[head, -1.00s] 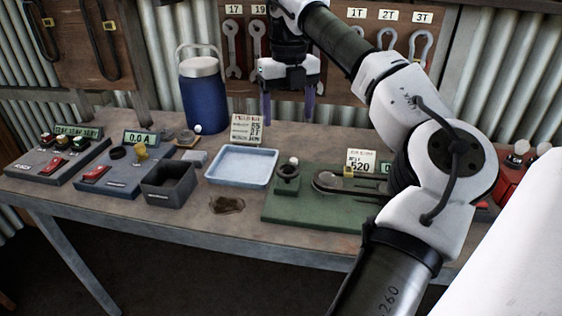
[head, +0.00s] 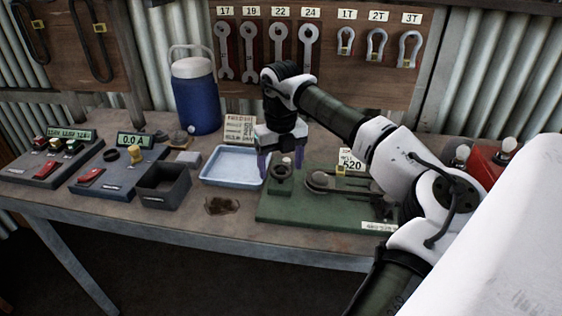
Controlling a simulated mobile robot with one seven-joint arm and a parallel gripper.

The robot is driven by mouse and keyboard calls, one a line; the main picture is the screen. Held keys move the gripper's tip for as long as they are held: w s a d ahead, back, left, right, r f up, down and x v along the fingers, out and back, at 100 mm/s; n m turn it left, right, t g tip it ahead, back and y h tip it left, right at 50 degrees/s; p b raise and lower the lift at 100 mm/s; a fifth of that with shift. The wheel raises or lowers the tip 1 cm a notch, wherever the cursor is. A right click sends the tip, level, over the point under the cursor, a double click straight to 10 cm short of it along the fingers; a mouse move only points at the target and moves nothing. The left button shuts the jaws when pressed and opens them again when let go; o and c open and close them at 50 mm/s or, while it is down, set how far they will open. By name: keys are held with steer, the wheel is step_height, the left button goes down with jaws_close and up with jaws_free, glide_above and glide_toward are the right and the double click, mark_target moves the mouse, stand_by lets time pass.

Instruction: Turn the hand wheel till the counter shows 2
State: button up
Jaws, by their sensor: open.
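A green base plate (head: 300,214) on the bench carries a dark round part (head: 281,172), apparently the hand wheel, on a small green block at its left end. My gripper (head: 281,168) points down, open and empty, over the dark round part, with one purple finger to each side. I cannot tell whether the fingers touch it.
A pale blue tray (head: 231,181) stands close to the left of the green plate, with a dark open box (head: 163,197) further left. A blue jug (head: 196,105) and a note card (head: 239,128) stand behind.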

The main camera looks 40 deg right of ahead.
steer(key=c, duration=1)
steer(key=n, duration=0.4)
steer(key=shift+n+b, duration=0.3)
steer(key=shift+b, duration=0.1)
steer(key=n, duration=0.5)
steer(key=o, duration=1)
